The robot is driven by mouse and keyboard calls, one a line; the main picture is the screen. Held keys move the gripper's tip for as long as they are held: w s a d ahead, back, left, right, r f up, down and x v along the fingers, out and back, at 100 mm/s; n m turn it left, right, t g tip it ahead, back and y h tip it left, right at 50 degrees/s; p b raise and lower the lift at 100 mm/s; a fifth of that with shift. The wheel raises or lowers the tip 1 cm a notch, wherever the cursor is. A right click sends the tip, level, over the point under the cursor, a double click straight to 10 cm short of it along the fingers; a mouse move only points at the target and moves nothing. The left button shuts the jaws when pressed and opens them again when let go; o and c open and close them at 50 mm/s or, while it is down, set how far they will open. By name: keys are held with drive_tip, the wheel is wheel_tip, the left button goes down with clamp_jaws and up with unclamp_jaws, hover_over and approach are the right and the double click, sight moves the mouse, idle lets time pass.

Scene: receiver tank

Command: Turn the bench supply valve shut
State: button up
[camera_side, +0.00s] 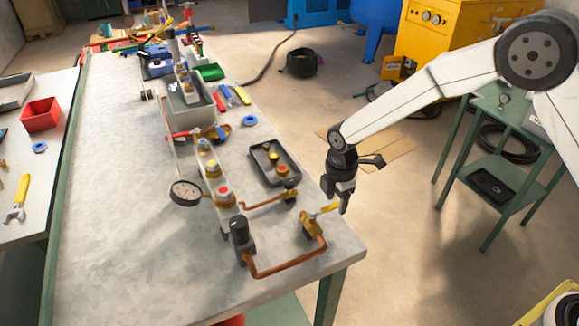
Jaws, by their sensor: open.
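The bench supply valve appears to be the brass valve (308,228) at the near right corner of the workbench. A bent copper pipe (290,268) joins it to a dark fitting (241,234). A short yellow lever (328,209) sticks out from the valve toward the right. My gripper (337,197) points down beside the lever's outer end, with its jaws open and apart. The lever's tip is close to the fingers in the picture. I cannot tell whether they touch it or whether it lies between them.
A row of regulators (213,172) with a round gauge (185,193) stands left of the valve. A black tray (274,164) with brass fittings lies behind it. A grey bin (190,107) and tools crowd the far end. The workbench's left side (115,210) is clear.

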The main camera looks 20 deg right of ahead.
sight(337, 204)
drive_tip(key=shift+r, duration=0.1)
drive_tip(key=shift+r, duration=3.85)
drive_tip(key=shift+s+d, duration=0.1)
drive_tip(key=s+d+m+t, duration=0.1)
drive_tip(key=s+d+m, duration=0.5)
drive_tip(key=s+m, duration=0.3)
drive_tip(key=s+d+r+m+t, duration=0.1)
drive_tip(key=s+d+m, duration=0.6)
drive_tip(key=s+m, duration=0.2)
drive_tip(key=shift+s+d+r+t, duration=0.15)
drive_tip(key=shift+s+d+t, duration=0.15)
drive_tip(key=shift+s, duration=0.15)
